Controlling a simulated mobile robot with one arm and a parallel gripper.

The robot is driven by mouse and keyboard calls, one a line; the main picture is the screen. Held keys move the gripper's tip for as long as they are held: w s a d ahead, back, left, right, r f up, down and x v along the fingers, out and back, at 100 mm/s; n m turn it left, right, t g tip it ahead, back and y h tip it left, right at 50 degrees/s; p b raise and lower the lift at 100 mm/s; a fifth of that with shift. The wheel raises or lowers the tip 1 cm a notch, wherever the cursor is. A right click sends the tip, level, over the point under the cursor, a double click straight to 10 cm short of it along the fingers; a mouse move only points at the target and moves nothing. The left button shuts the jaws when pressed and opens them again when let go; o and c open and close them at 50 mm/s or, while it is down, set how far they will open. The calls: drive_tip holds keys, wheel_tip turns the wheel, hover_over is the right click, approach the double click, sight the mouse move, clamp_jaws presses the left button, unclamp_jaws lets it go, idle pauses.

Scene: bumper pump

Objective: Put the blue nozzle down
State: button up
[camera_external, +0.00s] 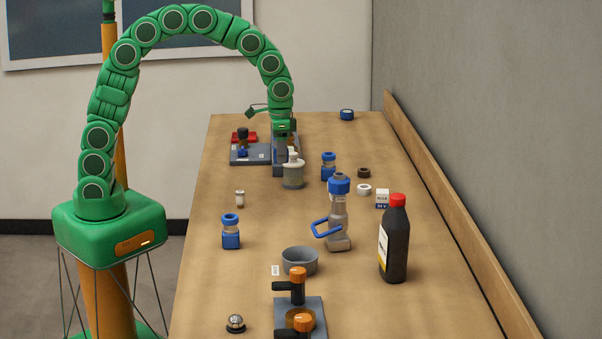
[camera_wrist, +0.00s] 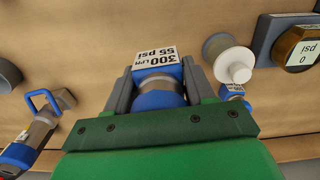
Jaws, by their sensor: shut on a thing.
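My gripper (camera_wrist: 157,92) is shut on a blue nozzle (camera_wrist: 160,102), with one grey finger on each side of it. A white label on the nozzle reads "300 LPM 55 psi". In the external view my gripper (camera_external: 280,158) points down, low over the far part of the table, and the held nozzle is mostly hidden. I cannot tell whether it touches the table. Similar blue-capped pieces stand at the near left (camera_external: 231,233) and right of my gripper (camera_external: 328,167). A larger blue-handled nozzle (camera_external: 338,225) stands mid-table.
A whitish spool-like piece (camera_external: 293,173) stands close by my gripper. A grey plate (camera_external: 247,155) with small parts lies left of it. A black bottle (camera_external: 396,245), grey bowl (camera_external: 299,262) and orange-topped fixture (camera_external: 313,309) stand nearer. The table's left middle is mostly clear.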

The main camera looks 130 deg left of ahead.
drive_tip(key=w+d, duration=0.5)
drive_tip(key=d, duration=0.7)
drive_tip(key=w+d, duration=0.4)
drive_tip(key=d, duration=0.9)
drive_tip(key=shift+m, duration=0.4)
drive_tip(key=shift+w+a+f, duration=0.9)
drive_tip(key=shift+w+f, duration=0.75)
drive_tip(key=shift+w, duration=0.6)
drive_tip(key=shift+w+a+f, duration=0.85)
drive_tip(key=shift+w+f, duration=0.75)
drive_tip(key=shift+w, duration=0.65)
drive_tip(key=shift+w+a+f, duration=0.9)
drive_tip(key=shift+w+f, duration=0.75)
drive_tip(key=shift+w, duration=0.6)
drive_tip(key=shift+f, duration=1.5)
drive_tip(key=shift+f, duration=0.1)
drive_tip(key=o, duration=1.2)
